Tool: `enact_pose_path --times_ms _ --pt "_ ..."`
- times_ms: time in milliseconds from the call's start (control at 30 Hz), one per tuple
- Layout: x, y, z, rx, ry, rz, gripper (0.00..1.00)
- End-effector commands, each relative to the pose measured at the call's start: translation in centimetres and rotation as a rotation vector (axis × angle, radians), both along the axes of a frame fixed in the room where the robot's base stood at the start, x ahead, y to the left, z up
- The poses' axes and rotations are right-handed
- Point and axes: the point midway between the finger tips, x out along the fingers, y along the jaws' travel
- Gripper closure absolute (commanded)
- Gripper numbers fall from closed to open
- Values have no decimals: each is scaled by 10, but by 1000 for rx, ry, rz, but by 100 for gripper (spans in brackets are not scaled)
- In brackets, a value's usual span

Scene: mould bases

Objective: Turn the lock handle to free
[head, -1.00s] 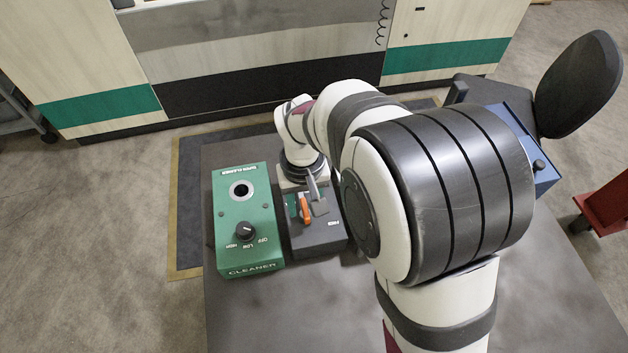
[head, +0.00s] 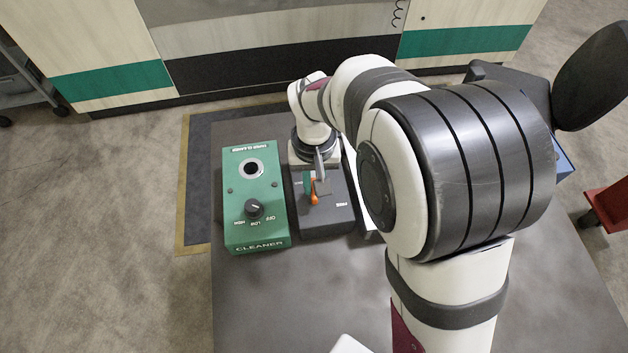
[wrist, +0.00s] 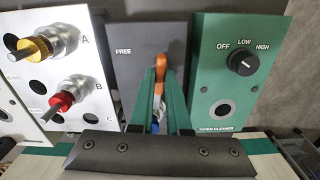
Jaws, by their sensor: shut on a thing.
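The lock handle (wrist: 158,83) is an orange lever on a dark grey box (wrist: 120,80). In the wrist view it points up the picture, with the word FREE on the box to its left. My gripper (wrist: 159,78) has its green fingers on either side of the lever, shut on it. In the head view the gripper (head: 316,186) is above the box, and only a small part of the orange lever (head: 314,199) shows. The lever's pivot is largely hidden by the fingers.
A green cleaner box (head: 254,225) with a black knob (wrist: 242,63) stands close beside the lock box. On the lock box's other side, a pale panel (wrist: 85,25) carries gold (wrist: 38,46) and red (wrist: 62,100) fittings. The front of the grey table (head: 270,300) is clear.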

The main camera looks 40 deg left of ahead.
Motion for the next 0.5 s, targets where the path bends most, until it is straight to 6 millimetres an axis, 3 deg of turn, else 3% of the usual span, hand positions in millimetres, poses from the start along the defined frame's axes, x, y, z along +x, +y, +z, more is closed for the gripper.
enact_pose_path --times_ms 500 --pt "0 0 0 1 0 -463 100"
